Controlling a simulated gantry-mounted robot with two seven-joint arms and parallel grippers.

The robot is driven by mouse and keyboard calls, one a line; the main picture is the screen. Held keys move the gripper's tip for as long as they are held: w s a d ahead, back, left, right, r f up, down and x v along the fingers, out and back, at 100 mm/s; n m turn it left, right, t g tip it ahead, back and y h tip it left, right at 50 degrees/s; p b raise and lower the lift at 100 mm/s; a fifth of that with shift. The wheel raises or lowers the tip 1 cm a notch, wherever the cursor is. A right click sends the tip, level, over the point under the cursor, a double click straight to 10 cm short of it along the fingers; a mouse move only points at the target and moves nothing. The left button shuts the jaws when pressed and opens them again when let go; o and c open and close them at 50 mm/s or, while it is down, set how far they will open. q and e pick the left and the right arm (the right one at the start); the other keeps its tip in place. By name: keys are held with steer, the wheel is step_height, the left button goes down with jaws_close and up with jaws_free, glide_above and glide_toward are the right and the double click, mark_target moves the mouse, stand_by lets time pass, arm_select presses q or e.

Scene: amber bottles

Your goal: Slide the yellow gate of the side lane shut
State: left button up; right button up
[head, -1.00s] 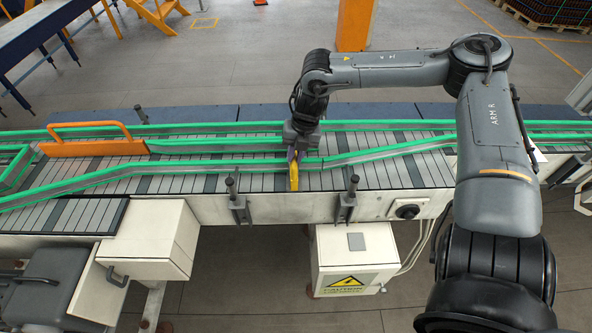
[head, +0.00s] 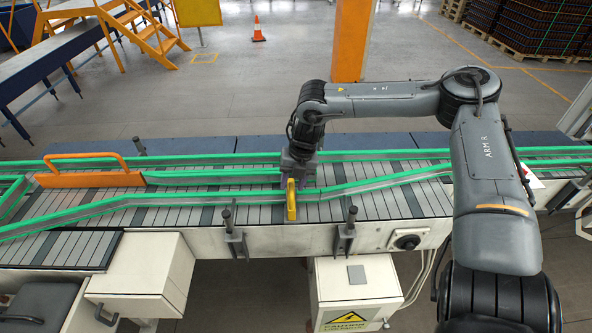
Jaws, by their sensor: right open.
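The yellow gate (head: 291,203) is a small upright yellow piece at the green front guide rail of the conveyor, near the middle of the head view. My right gripper (head: 293,181) is open and sits right at the gate's upper end, just behind it. Its fingers partly overlap the gate, and I cannot tell whether they touch it. How far the gate reaches across the side lane is hidden by the gripper and rail. My left gripper is not in view.
An orange gate with a loop handle (head: 90,180) stands on the conveyor (head: 390,200) at the left. Green guide rails (head: 100,206) run along the slats. Dark posts (head: 350,217) rise at the front edge. A white box (head: 357,285) with a caution sign hangs below.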

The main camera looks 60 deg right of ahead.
step_height(320, 180, up, 10)
steer(key=s+d, duration=0.1)
steer(key=s, duration=0.1)
stand_by(0.3)
steer(key=shift+r, duration=0.1)
